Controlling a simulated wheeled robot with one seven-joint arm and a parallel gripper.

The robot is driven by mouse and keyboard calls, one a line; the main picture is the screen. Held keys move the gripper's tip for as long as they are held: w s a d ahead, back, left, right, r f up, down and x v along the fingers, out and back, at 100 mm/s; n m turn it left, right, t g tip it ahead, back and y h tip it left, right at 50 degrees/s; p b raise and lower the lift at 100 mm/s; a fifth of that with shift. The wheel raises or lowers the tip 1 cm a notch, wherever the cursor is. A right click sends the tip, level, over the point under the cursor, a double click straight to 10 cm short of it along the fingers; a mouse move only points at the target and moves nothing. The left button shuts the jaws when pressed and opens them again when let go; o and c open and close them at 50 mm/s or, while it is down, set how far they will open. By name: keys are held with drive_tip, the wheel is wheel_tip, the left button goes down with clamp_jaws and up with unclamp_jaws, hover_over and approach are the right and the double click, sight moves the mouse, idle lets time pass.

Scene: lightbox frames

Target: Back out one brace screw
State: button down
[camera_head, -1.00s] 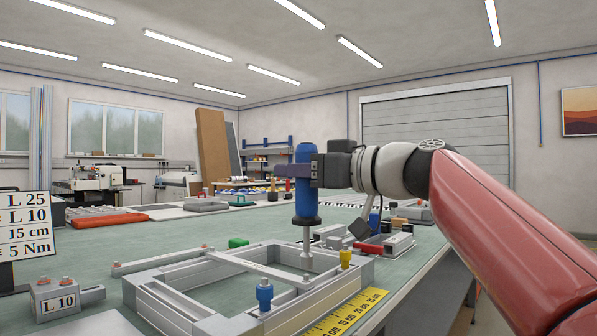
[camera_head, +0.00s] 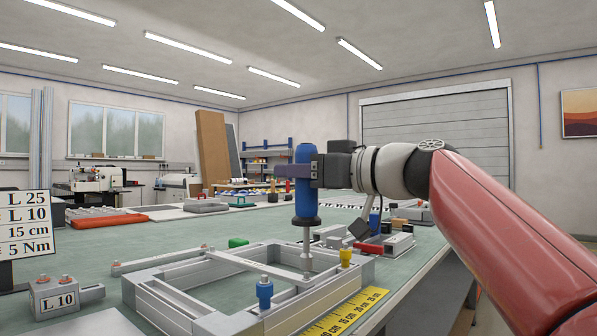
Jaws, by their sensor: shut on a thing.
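My gripper (camera_head: 304,171) is shut on a blue screwdriver (camera_head: 305,205), which stands upright in it. The screwdriver's metal shaft points down at the diagonal brace (camera_head: 262,269) on the aluminium frame (camera_head: 180,303). Its tip meets a pale socket or screw head near the brace's far right end; exact seating is too small to tell. Any screw under the tip is hidden.
A yellow ruler (camera_head: 345,312) lies along the frame's right side. A block labelled L 10 (camera_head: 54,297) stands at left, with a loose bar (camera_head: 160,260) behind. Bench space behind the frame is mostly clear.

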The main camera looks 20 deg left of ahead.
sight(299, 152)
drive_tip(key=shift+f+b, duration=1.05)
drive_tip(key=shift+f, duration=0.25)
idle(1.1)
drive_tip(key=shift+r, duration=0.1)
drive_tip(key=shift+r+p, duration=2.15)
drive_tip(key=shift+r, duration=0.55)
